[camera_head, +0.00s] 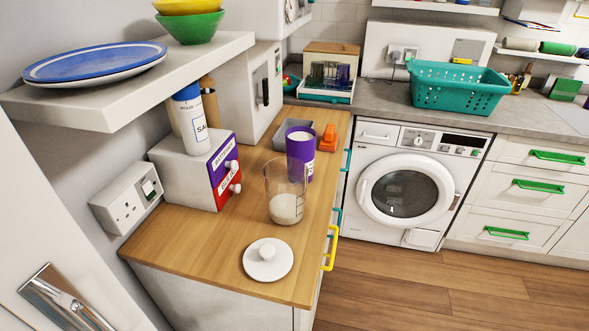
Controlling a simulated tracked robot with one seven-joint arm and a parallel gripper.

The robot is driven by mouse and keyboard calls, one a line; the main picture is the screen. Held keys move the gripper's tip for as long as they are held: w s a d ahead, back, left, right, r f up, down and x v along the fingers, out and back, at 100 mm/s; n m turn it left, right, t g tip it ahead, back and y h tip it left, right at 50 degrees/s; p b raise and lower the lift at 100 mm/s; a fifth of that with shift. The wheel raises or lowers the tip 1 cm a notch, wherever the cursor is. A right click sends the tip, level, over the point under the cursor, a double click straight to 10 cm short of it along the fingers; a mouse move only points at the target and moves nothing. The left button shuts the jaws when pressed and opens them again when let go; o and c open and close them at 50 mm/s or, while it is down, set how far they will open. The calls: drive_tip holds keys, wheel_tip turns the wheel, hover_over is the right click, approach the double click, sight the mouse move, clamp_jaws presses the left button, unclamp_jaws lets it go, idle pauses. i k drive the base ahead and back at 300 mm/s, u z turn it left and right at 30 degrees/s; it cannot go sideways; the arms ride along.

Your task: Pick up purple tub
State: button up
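The purple tub (302,172) stands upright on the wooden worktop (215,262). It is a tall purple cylinder with a white top and a pale label on its right side. A clear measuring jug (284,208) with white contents stands right in front of it and overlaps its lower left part. I cannot tell whether the jug and tub touch. A round white lid (267,262) with a knob lies on the worktop nearer the front. My gripper is not in view.
A small drawer box (182,169) with a salt container (188,118) on top stands left of the tub. A grey tray (288,132) and an orange item (328,138) are behind it. A white shelf (125,95) overhangs the left side. A washing machine (400,190) stands to the right.

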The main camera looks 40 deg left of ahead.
sight(300, 157)
drive_tip(key=u, duration=0.05)
drive_tip(key=k, duration=1.05)
drive_tip(key=u, duration=0.9)
drive_tip(key=i, duration=1)
